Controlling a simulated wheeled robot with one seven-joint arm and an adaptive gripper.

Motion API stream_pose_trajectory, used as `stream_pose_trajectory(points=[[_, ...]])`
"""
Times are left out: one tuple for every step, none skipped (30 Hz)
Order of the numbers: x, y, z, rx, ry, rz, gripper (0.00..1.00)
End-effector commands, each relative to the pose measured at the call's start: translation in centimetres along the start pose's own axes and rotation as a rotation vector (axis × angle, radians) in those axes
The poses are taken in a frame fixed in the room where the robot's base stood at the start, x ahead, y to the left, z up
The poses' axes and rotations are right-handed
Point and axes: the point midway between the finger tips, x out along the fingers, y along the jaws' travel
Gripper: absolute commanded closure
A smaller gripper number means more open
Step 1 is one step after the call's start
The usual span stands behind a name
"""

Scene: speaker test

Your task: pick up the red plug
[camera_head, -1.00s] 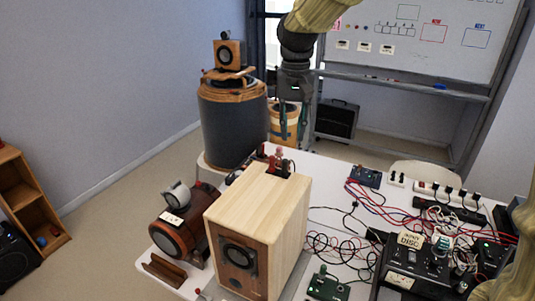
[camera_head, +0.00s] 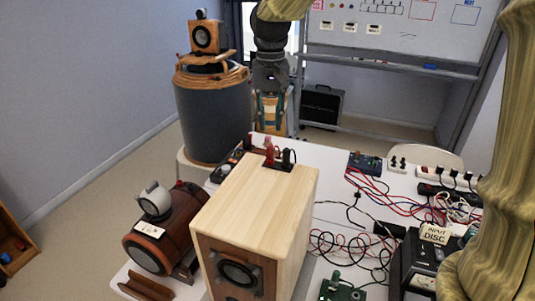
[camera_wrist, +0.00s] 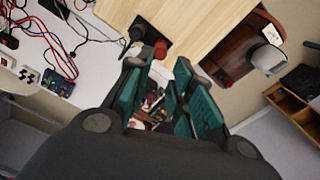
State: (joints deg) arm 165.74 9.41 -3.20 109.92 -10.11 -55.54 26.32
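The red plug (camera_head: 269,150) stands upright at the back of the top of a pale wooden speaker (camera_head: 262,195), beside a black plug (camera_head: 288,157). In the wrist view the red plug (camera_wrist: 160,50) shows just beyond the fingertips, with the black plug to its left. My gripper (camera_head: 270,128) hangs pointing down behind the speaker, above the red plug in the picture. In the wrist view its teal fingers (camera_wrist: 158,65) are apart with nothing gripped between them. The red plug is apart from the fingers as far as I can see.
A dark brown round speaker (camera_head: 165,232) stands left of the wooden one. A large grey drum (camera_head: 213,120) bears a small speaker behind. Cables (camera_head: 350,248), a blue circuit board (camera_head: 365,162) and a power strip (camera_head: 440,175) crowd the white table's right side.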

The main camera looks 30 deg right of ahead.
Motion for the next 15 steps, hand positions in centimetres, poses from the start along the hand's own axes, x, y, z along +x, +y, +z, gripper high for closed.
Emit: stream_pose_trajectory(points=[[0.6, 0.0, 0.0, -0.001, -0.003, 0.001, 0.77], [1.0, -0.1, 0.1, -0.002, -0.004, 0.002, 0.77], [1.6, -0.1, 0.1, -0.003, -0.004, 0.002, 0.77], [2.0, -0.1, 0.1, -0.003, -0.004, 0.002, 0.77], [2.4, -0.2, 0.1, -0.003, -0.004, 0.002, 0.77], [2.9, -0.2, 0.1, -0.003, -0.003, 0.001, 0.77], [3.3, -0.2, 0.1, -0.003, -0.003, 0.001, 0.77], [3.6, -0.2, 0.1, -0.003, -0.004, 0.001, 0.77], [4.0, -0.3, 0.1, -0.004, -0.003, 0.000, 0.77], [4.2, -0.3, 0.1, -0.004, -0.002, 0.000, 0.77], [4.3, -0.3, 0.1, -0.004, -0.002, 0.000, 0.77], [4.5, -0.3, 0.1, -0.004, -0.002, 0.000, 0.77], [4.6, -0.3, 0.1, -0.005, -0.002, 0.000, 0.77], [4.7, -0.3, 0.1, -0.005, -0.002, 0.000, 0.77], [4.9, -0.3, 0.1, -0.005, -0.003, 0.000, 0.77]])
